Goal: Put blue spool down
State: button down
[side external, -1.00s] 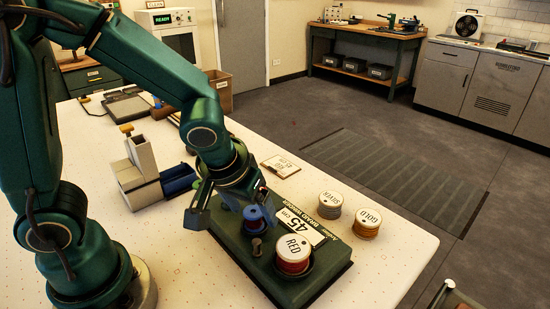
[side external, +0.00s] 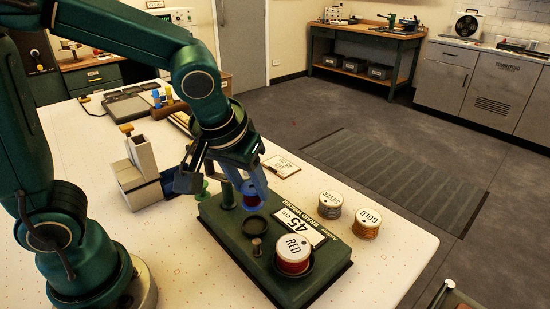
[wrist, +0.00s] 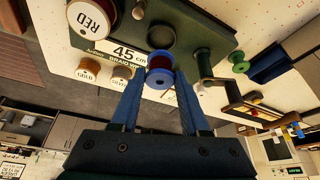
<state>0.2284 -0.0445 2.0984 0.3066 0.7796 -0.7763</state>
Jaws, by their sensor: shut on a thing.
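The blue spool (wrist: 158,84), with blue flanges and a dark red middle, is between the two blue fingers of my gripper (wrist: 162,80) in the wrist view. My gripper (side external: 240,182) is shut on it. In the side view the blue spool (side external: 251,195) is partly hidden by a finger and hangs over the back part of the green braid winder (side external: 310,285). An empty round dark seat (side external: 255,224) shows in front of it. I cannot tell the exact gap between spool and winder.
A red spool (side external: 293,252) sits on the winder's near end, beside a short metal post (side external: 257,246). Silver (side external: 330,204) and gold (side external: 366,222) spools stand on the table to the right. The front right table is clear.

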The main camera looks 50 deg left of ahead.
notch_tip(320, 180, up, 4)
jog(key=shift+f, duration=0.1)
jog(key=shift+s+a+r+n, duration=0.15)
jog(key=shift+r+n, duration=0.1)
jog(key=shift+n, duration=0.05)
jog(key=w+a+r+n+g+y, duration=0.1)
jog(key=w+a+r+n, duration=0.1)
jog(key=a+r+n, duration=0.15)
jog(key=n+g+y, duration=0.2)
jog(key=n+g, duration=0.3)
jog(key=n, duration=0.8)
send_over(176, 168)
jog(key=s+d, duration=0.1)
jog(key=d, duration=0.3)
jog(key=f, duration=1.7)
jog(key=shift+s+a+f, duration=0.1)
jog(key=shift+a+f, duration=0.15)
jog(key=shift+f, duration=0.1)
jog(key=shift+f, duration=0.15)
jog(key=c, duration=0.7)
grip_release()
